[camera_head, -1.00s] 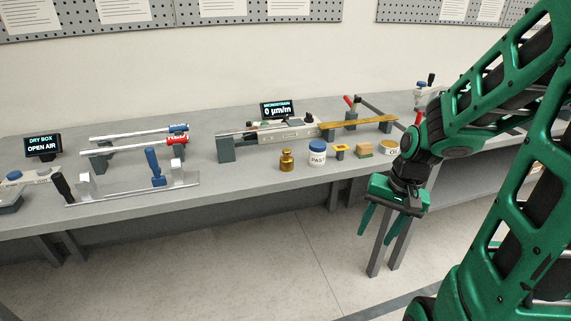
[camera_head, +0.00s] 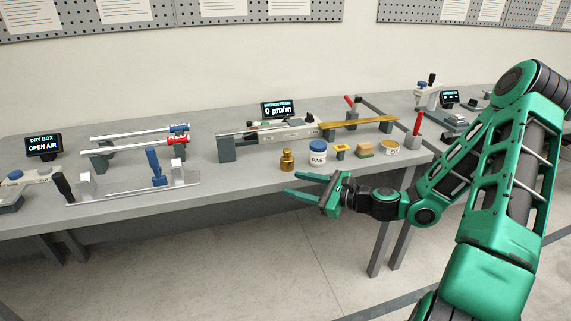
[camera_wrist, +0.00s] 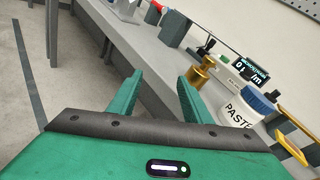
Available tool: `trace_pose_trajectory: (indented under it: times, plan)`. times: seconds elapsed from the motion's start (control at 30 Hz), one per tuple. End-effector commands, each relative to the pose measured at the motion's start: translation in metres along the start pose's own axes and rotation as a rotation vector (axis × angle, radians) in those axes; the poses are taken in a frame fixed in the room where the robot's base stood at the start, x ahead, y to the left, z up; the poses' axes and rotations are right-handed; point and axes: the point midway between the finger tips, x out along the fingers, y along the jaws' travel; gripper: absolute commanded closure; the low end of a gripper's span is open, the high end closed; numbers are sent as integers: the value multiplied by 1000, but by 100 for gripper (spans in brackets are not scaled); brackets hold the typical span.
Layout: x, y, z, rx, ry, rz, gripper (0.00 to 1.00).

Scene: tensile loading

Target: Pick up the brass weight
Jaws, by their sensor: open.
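The brass weight (camera_head: 287,160) stands upright on the grey bench near its front edge, just left of the paste jar. It also shows in the wrist view (camera_wrist: 202,71), beyond the right finger. My gripper (camera_head: 303,187) has green fingers that point left and are spread apart with nothing between them. It is in front of the bench edge, on the near side of the weight and slightly to its right. In the wrist view the fingertips (camera_wrist: 161,78) point toward the bench edge, apart from the weight.
A white paste jar with a blue lid (camera_head: 318,152) stands close right of the weight. A yellow part (camera_head: 341,152), a small block (camera_head: 364,149) and an oil tin (camera_head: 389,146) follow. A beam rig (camera_head: 280,132) stands behind.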

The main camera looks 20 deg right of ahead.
Motion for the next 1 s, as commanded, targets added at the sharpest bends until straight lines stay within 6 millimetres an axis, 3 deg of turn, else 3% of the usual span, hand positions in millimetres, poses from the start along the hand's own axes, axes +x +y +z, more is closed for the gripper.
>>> trace_pose_trajectory:
  times: [0.13,0.3,0.43,0.7,1.0]
  plan:
    - [-5,-38,5,213,-81,-151,55]
    - [-11,-63,6,341,-132,-238,55]
    - [-3,-70,7,366,-142,-255,55]
    - [34,-80,10,363,-140,-253,55]
    - [56,-84,14,361,-141,-253,55]
